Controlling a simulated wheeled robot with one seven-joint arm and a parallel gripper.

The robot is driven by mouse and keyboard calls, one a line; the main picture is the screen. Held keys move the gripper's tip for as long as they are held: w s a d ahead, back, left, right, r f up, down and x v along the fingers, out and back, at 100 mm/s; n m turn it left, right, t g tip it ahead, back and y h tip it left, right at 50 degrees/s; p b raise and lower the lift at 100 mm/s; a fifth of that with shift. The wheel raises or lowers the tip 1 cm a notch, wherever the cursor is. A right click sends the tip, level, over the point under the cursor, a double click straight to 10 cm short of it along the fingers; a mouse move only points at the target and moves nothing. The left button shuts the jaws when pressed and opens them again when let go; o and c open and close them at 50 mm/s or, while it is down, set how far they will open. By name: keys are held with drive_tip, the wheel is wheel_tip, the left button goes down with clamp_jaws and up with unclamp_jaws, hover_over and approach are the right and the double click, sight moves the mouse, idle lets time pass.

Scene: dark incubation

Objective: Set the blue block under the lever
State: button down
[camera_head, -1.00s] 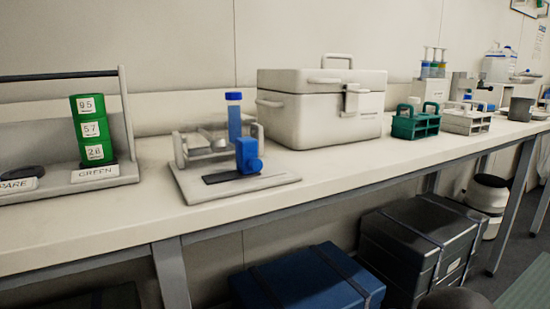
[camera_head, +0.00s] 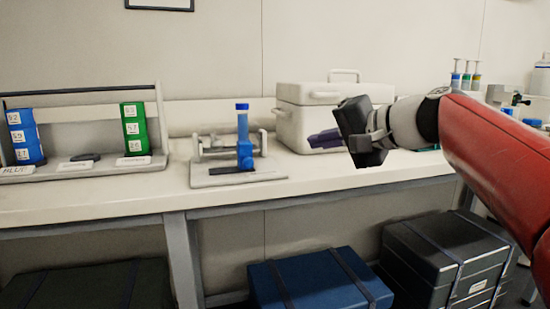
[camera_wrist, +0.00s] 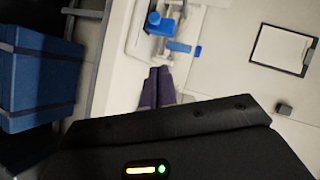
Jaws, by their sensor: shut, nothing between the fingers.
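On the bench, a device (camera_head: 215,179) has a flat grey base, a pale frame and an upright blue tube (camera_head: 242,124) with a blue cap. A smaller blue piece (camera_head: 245,153) stands at its front, above a dark strip. I cannot tell which part is the lever. Blue numbered blocks (camera_head: 25,136) are stacked in the rack at far left; I cannot tell which blue piece is the task's block. My gripper (camera_head: 312,140) is shut and empty, right of the device, before the white box. Its purple fingers (camera_wrist: 155,88) also show in the wrist view, below blue parts (camera_wrist: 177,46).
The rack (camera_head: 75,170) also holds green numbered blocks (camera_head: 134,129). A white lidded box (camera_head: 300,116) stands behind my gripper. Under the bench are a blue case (camera_head: 318,283) and a dark case (camera_head: 445,255). The bench front left of the device is clear.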

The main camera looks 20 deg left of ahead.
drive_tip(key=shift+a, duration=0.1)
drive_tip(key=p, duration=0.2)
approach(246, 157)
drive_tip(key=w, duration=0.3)
drive_tip(key=shift+w, duration=0.15)
drive_tip(key=shift+s+a+f, duration=0.25)
drive_tip(key=shift+a+f, duration=0.05)
drive_tip(key=shift+a, duration=0.2)
drive_tip(key=shift+s+a+f, duration=0.2)
drive_tip(key=shift+a+f, duration=0.05)
drive_tip(key=shift+a, duration=0.25)
drive_tip(key=shift+s+a+f, duration=0.2)
drive_tip(key=shift+a+f, duration=0.15)
drive_tip(key=shift+a, duration=0.2)
drive_tip(key=s+a, duration=0.1)
drive_tip(key=a, duration=0.1)
drive_tip(key=s+a, duration=0.1)
drive_tip(key=a, duration=0.1)
drive_tip(key=s+a, duration=0.1)
drive_tip(key=a, duration=0.1)
drive_tip(key=shift+s, duration=0.35)
